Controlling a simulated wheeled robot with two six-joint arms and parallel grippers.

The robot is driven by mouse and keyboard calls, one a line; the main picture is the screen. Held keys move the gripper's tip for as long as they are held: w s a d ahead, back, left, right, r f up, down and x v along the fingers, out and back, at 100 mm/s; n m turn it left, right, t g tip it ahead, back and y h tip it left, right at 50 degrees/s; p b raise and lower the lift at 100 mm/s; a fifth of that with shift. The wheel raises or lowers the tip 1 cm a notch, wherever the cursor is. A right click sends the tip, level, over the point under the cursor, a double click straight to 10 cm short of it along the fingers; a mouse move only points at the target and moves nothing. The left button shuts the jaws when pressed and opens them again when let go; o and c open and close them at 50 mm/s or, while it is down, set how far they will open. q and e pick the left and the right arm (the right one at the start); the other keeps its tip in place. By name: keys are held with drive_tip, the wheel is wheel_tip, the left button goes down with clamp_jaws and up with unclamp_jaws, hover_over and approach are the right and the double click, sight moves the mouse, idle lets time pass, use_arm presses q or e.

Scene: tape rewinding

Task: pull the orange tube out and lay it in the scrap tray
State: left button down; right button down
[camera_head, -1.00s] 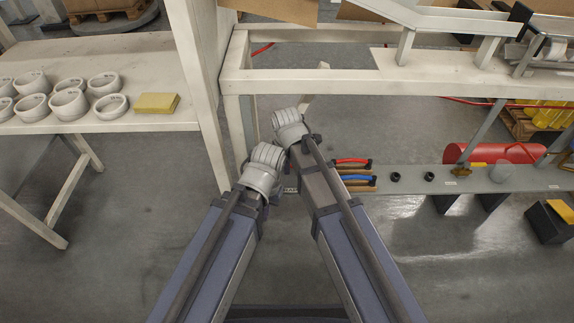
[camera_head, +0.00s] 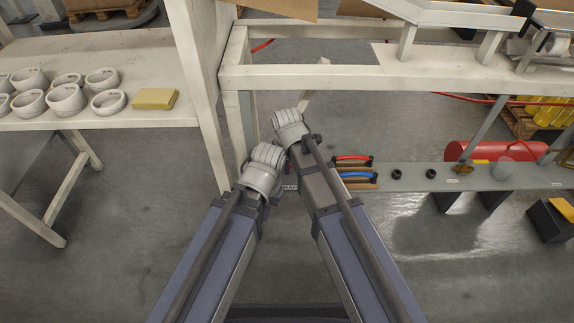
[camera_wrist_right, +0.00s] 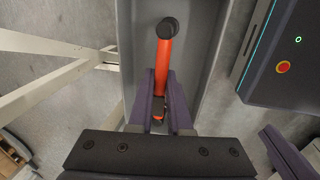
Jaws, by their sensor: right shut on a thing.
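The orange tube (camera_wrist_right: 163,66) shows in the right wrist view, with a black round end at the top and a dark lower end. My right gripper (camera_wrist_right: 160,88) is shut on its lower part. The tube is over a grey, walled tray-like surface (camera_wrist_right: 207,55); I cannot tell whether it touches it or whether this is the scrap tray. In the head view the gripper and tube are hidden behind my arm. My left gripper is not visible.
A grey shelf (camera_head: 405,178) at right carries a red tube (camera_head: 352,158), a blue tube (camera_head: 357,175) and black rings. White rings and a yellow block (camera_head: 154,99) sit on a white table (camera_head: 150,118). A red cylinder (camera_head: 483,150) lies behind the shelf.

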drive_tip(key=c, duration=0.8)
unclamp_jaws()
drive_tip(key=shift+o, duration=0.2)
drive_tip(key=shift+r, duration=0.15)
wheel_tip(320, 180, up, 8)
drive_tip(key=s+p, duration=0.1)
drive_tip(key=p, duration=0.6)
drive_tip(key=shift+s+f+p, duration=0.2)
drive_tip(key=shift+f+p, duration=0.05)
drive_tip(key=shift+p, duration=0.1)
